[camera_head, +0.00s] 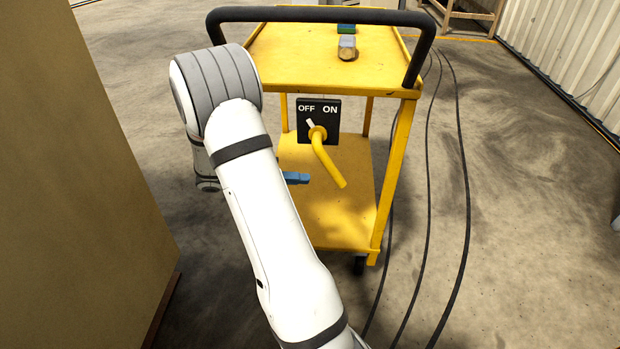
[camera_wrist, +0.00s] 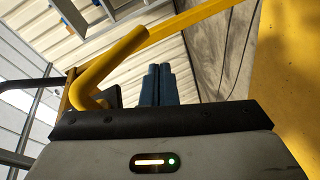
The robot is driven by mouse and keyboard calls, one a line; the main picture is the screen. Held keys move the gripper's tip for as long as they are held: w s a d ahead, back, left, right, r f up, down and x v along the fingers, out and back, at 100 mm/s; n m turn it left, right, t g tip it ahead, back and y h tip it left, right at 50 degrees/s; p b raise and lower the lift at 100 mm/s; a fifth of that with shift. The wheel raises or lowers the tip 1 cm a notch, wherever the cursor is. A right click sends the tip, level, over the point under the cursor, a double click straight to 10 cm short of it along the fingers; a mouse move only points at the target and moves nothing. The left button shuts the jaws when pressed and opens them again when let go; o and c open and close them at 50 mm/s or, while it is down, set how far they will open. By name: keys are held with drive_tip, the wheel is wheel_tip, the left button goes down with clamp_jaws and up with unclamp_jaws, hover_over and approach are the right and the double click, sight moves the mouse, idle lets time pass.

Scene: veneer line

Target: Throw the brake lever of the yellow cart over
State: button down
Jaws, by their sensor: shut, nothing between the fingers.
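The yellow cart (camera_head: 300,50) stands ahead of me with its black push handle toward me. A black plate (camera_head: 330,108) marked OFF and ON is on its near end. The yellow brake lever (camera_head: 327,162) comes out of this plate and hangs down, slanting right. A short pale pointer at its hub leans toward OFF. My gripper (camera_head: 305,179) is left of the lever's lower part, above the lower shelf, partly hidden by my arm. In the wrist view its blue fingers (camera_wrist: 157,85) are together and empty. The lever (camera_wrist: 108,68) shows beside them there, apparently apart.
A tall brown panel (camera_head: 75,190) stands close on the left. Dark cables (camera_head: 462,190) run along the floor right of the cart. Open floor lies further right, up to a corrugated wall (camera_head: 570,50).

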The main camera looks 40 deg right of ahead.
drive_tip(key=p+v, duration=0.2)
drive_tip(key=v, duration=0.7)
drive_tip(key=shift+a+f, duration=0.1)
drive_tip(key=s+a+r+n+t+y+p, duration=0.3)
drive_tip(key=s+a+r+y+p, duration=0.1)
drive_tip(key=r+p, duration=0.6)
drive_tip(key=s+a+r+n+t+y+p, duration=0.3)
drive_tip(key=s+a+r+p, duration=0.4)
drive_tip(key=r+p, duration=0.4)
drive_tip(key=s+a+r+n+t+y+p, duration=0.4)
drive_tip(key=r+p, duration=0.6)
drive_tip(key=r, duration=1)
drive_tip(key=shift+s+a+t+y, duration=0.5)
drive_tip(key=shift+s+a+y, duration=0.3)
drive_tip(key=shift+s+y, duration=0.45)
